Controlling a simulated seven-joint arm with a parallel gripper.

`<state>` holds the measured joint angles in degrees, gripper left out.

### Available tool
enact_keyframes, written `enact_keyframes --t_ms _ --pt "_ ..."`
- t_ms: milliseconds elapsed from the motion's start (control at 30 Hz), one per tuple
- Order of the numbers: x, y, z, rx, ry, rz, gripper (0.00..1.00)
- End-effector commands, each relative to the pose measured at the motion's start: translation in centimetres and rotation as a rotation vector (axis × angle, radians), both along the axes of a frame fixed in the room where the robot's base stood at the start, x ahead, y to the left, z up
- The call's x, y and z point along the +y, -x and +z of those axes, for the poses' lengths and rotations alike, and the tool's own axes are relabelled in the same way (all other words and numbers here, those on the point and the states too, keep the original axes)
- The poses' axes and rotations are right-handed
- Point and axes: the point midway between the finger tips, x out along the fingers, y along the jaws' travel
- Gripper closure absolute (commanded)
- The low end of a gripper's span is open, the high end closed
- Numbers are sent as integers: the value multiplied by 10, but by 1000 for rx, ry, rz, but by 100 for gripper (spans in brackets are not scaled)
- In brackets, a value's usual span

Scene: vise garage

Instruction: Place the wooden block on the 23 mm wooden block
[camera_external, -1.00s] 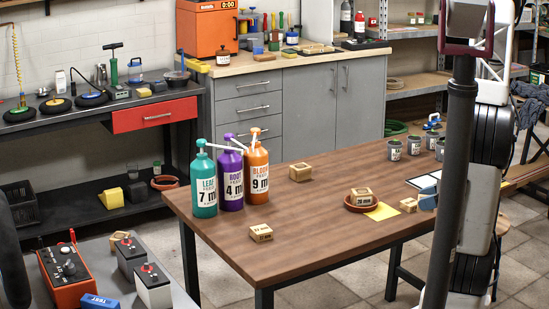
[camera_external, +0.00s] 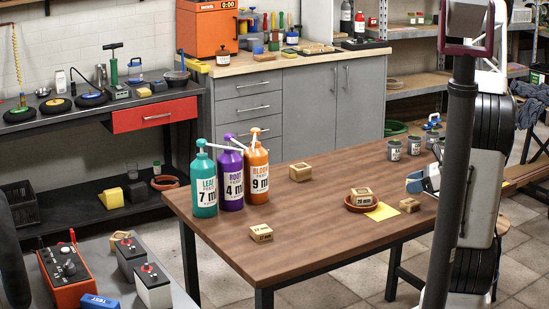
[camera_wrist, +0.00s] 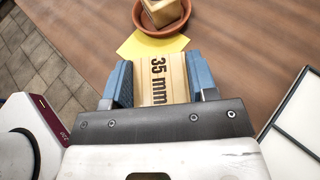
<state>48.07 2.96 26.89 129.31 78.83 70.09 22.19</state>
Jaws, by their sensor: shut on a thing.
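My gripper (camera_wrist: 159,85) is shut on a pale wooden block marked 35 mm (camera_wrist: 162,78), with a blue finger on each side. In the external view my gripper (camera_external: 423,181) is at the table's right side, partly behind my own arm; the held block is hard to make out there. One wooden block (camera_external: 261,233) is at the table's front left, and another wooden block (camera_external: 300,172) is behind it, right of the bottles. A third wooden block (camera_external: 363,197) sits in a brown dish (camera_external: 347,205). I cannot read for sure which is marked 23 mm.
A yellow sheet (camera_external: 382,212) lies beside the dish. Several grey pots (camera_external: 394,150) stand at the back right. Teal, purple and orange pump bottles (camera_external: 257,175) stand at the back left. A small yellowish thing (camera_external: 409,205) lies near the right edge. The table's front middle is clear.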

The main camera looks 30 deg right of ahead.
Motion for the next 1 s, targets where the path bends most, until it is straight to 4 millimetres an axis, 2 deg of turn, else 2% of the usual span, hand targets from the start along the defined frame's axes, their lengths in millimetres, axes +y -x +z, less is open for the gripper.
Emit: enact_keyframes --t_ms 467,633,1000 --pt "-3 -5 -1 0 0 0 74" --pt "-7 -13 -1 -1 1 0 74" --pt "-7 -13 -33 0 -1 0 74"
